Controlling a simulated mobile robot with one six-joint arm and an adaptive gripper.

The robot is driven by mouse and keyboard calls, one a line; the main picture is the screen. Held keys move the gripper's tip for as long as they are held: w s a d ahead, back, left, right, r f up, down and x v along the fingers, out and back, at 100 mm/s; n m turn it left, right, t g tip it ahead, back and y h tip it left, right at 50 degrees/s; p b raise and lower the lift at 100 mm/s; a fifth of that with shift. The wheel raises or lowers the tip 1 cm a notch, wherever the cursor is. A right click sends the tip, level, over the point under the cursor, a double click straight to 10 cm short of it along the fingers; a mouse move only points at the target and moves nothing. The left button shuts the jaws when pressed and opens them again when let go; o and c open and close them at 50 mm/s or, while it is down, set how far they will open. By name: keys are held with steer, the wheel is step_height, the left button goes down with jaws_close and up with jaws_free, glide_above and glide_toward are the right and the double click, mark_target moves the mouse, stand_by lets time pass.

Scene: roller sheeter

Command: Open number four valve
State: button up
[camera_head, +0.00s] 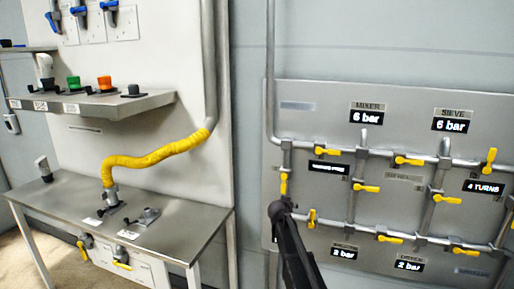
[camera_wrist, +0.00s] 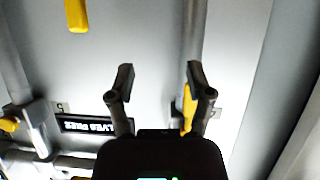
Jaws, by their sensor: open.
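Several yellow valve handles sit on the grey pipes of a wall panel (camera_head: 385,135). I cannot read small valve numbers clearly enough to pick out number four. An upright yellow handle (camera_head: 283,184) is on the panel's left pipe, just above my gripper (camera_head: 281,207). In the wrist view my gripper (camera_wrist: 160,80) is open, with its two dark fingers apart and nothing held. A yellow handle (camera_wrist: 187,103) shows beside the right finger, partly hidden by it. Another yellow handle (camera_wrist: 76,14) is at the upper left, clear of the fingers.
Horizontal and vertical pipes (camera_head: 270,60) stand out from the wall around the gripper. The panel has "MIXER" and "SIEVE" displays (camera_head: 452,124) reading 6 bar. At left are a metal table (camera_head: 165,222), a yellow hose (camera_head: 150,158) and a shelf with buttons (camera_head: 150,102).

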steer(key=s+d+f+n+g+y+p, duration=0.1)
steer(key=s+g, duration=0.3)
steer(key=s, duration=1)
steer(key=s+d+f+n+g+y+p, duration=0.1)
steer(key=s+f+g, duration=0.3)
steer(key=s, duration=0.9)
steer(key=s+d+f+n+g+y+p, duration=0.1)
steer(key=s+g, duration=0.3)
steer(key=s, duration=1)
steer(key=shift+s+d+f+y, duration=0.3)
steer(key=shift+d+f+y, duration=0.4)
steer(key=shift+y, duration=0.2)
